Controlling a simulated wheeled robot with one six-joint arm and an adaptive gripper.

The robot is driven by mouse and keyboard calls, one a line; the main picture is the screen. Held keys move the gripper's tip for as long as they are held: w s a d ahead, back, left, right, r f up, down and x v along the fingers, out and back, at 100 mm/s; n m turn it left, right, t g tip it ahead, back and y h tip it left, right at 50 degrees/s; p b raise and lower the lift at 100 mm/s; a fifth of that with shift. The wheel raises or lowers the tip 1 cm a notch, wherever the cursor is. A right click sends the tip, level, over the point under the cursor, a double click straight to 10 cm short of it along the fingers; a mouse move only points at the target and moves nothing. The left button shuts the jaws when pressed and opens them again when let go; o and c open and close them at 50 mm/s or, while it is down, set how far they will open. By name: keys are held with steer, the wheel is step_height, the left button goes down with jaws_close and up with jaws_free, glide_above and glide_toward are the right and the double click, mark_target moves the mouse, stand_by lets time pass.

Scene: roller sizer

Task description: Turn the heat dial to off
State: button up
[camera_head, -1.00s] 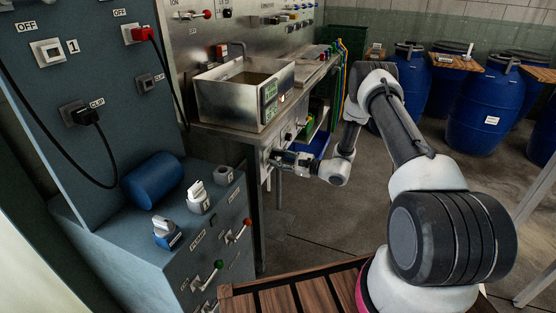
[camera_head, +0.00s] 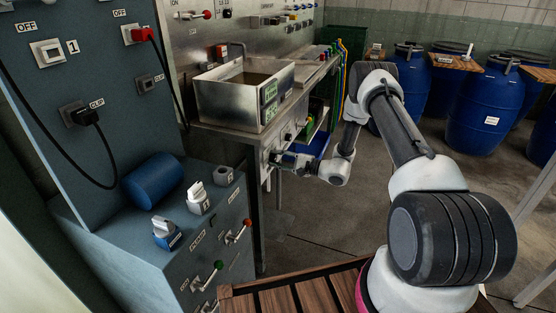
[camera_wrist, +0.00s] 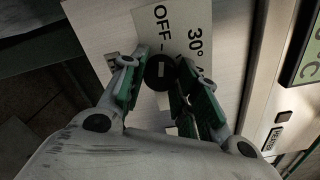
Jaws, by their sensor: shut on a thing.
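The heat dial is a small round black knob (camera_wrist: 159,74) with a white bar on its face, on a pale metal panel (camera_wrist: 105,25). An OFF label (camera_wrist: 163,18) and a 30° label (camera_wrist: 197,42) are printed beside it, both tilted in the wrist view. My gripper (camera_wrist: 162,63) has one green-padded finger on each side of the knob and is shut on it. In the head view my gripper (camera_head: 278,159) is at the front of the metal bench below the sink, and hides the dial there.
A steel basin (camera_head: 235,92) with green displays stands on the bench above my gripper. A blue-grey cabinet (camera_head: 190,240) with levers is to the left. Blue barrels (camera_head: 480,110) stand at the back right. Open floor lies between.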

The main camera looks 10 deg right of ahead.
steer(key=o, duration=1)
steer(key=shift+d, duration=0.1)
steer(key=v, duration=1.2)
